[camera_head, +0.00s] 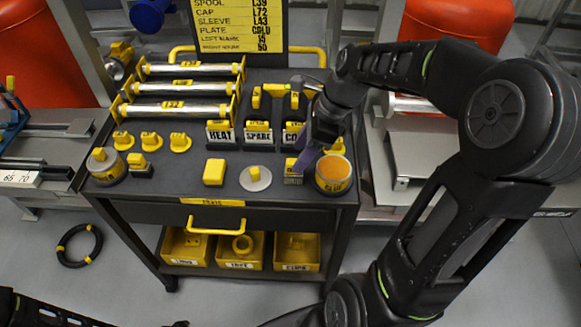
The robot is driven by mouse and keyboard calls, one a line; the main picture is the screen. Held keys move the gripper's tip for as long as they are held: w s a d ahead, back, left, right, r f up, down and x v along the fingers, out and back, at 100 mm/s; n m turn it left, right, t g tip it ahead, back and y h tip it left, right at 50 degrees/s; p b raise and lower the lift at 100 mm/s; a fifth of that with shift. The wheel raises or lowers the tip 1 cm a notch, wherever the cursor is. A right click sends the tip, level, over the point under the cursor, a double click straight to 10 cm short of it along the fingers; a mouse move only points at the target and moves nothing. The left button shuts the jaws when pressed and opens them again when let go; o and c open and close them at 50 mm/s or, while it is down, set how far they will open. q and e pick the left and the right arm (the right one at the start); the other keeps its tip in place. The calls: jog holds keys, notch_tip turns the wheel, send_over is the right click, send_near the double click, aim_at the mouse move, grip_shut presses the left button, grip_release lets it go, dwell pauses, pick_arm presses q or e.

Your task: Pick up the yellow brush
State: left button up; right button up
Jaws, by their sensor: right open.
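The yellow brush (292,178) appears to be the small block with a yellow top and grey bristles near the front right of the cart top (220,200). My right gripper (305,161) is open, pointing down, with its purple fingers right at the brush's right side. The fingers partly cover the brush, and I cannot tell whether they touch it. A dark part of my left arm shows at the bottom left edge, but its gripper is out of view.
A round tin with orange contents (333,173) stands close right of the brush. A grey disc with a yellow knob (255,178) and a yellow block (214,172) are to the left. Labelled holders (258,132) stand behind. Yellow bins (240,251) sit below.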

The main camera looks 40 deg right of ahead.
aim_at(289, 171)
jog(key=shift+x, duration=1.35)
jog(key=shift+x, duration=2.6)
jog(key=shift+w+d, duration=0.1)
grip_shut()
